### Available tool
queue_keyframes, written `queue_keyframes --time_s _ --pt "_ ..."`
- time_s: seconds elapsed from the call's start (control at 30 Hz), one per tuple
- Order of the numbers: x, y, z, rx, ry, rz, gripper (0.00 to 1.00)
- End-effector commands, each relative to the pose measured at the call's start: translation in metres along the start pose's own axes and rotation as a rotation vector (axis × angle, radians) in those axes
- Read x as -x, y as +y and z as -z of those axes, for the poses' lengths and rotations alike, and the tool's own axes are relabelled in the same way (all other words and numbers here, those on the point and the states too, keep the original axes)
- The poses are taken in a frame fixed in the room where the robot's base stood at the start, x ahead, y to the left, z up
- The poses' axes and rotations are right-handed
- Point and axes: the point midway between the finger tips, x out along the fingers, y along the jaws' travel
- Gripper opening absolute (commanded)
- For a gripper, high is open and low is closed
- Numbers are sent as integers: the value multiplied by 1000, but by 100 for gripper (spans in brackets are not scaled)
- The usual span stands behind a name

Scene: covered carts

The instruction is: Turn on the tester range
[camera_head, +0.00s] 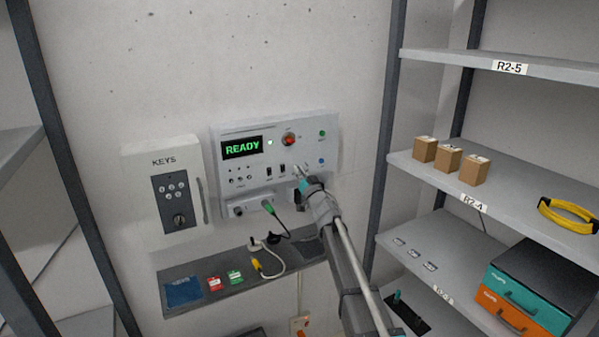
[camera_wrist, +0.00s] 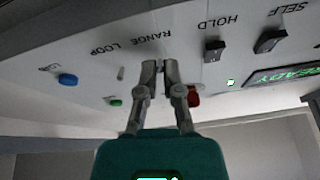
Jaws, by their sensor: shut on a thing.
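The tester (camera_head: 262,132) is a pale wall-mounted panel with a green READY display (camera_head: 242,148). In the wrist view its lower row carries the labels SELF, HOLD, RANGE and LOOP. My gripper (camera_wrist: 160,66) is at the RANGE label, with its fingertips against the panel. It is shut on the range switch, which the fingertips hide, so its position cannot be told. The hold switch (camera_wrist: 214,50) and self switch (camera_wrist: 271,40) are dark rockers beside it. A small loop lever (camera_wrist: 121,73) stands on the other side. In the head view my gripper (camera_head: 303,182) covers the panel's lower right.
A red knob (camera_head: 289,139), a green button (camera_head: 322,133) and a blue button (camera_head: 321,161) are close by on the panel. A key box (camera_head: 165,160) hangs to the left. A grey ledge (camera_head: 205,303) with cables lies below. Shelves (camera_head: 440,180) stand to the right.

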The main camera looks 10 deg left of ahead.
Motion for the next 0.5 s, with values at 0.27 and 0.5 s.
queue_keyframes --time_s 0.27,0.5 --pt "-1 0 5 0 -48 -11 0" --pt "-2 -1 8 1 -120 -25 0"
